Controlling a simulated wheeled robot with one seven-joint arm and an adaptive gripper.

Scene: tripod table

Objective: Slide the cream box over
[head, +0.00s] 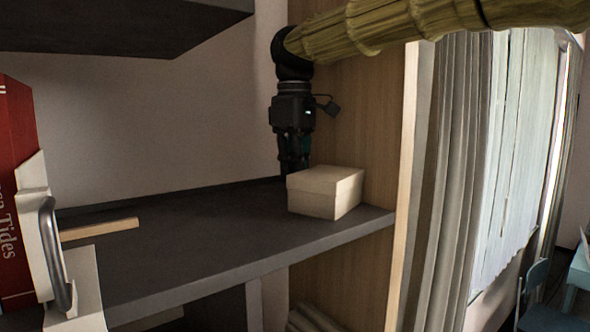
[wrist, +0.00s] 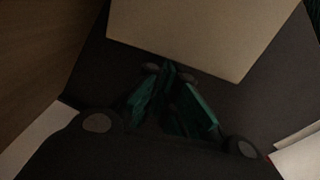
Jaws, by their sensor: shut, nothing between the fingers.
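The cream box (head: 325,192) sits on the dark grey shelf (head: 180,245) near its right end, close to the wooden side panel. It has a lid. My gripper (head: 294,168) points down just behind the box's left rear corner, and its lower tips are partly hidden by the box. In the wrist view the cream box (wrist: 205,35) fills the upper middle, and my gripper's green fingers (wrist: 170,85) are shut and empty just below its edge. I cannot tell whether they touch the box.
A wooden panel (head: 350,110) bounds the shelf on the right. A dark upper shelf (head: 120,25) hangs at top left. A red book (head: 15,200), a white object with a grey handle (head: 60,255) and a thin wooden piece (head: 100,229) are at left. The shelf's middle is clear.

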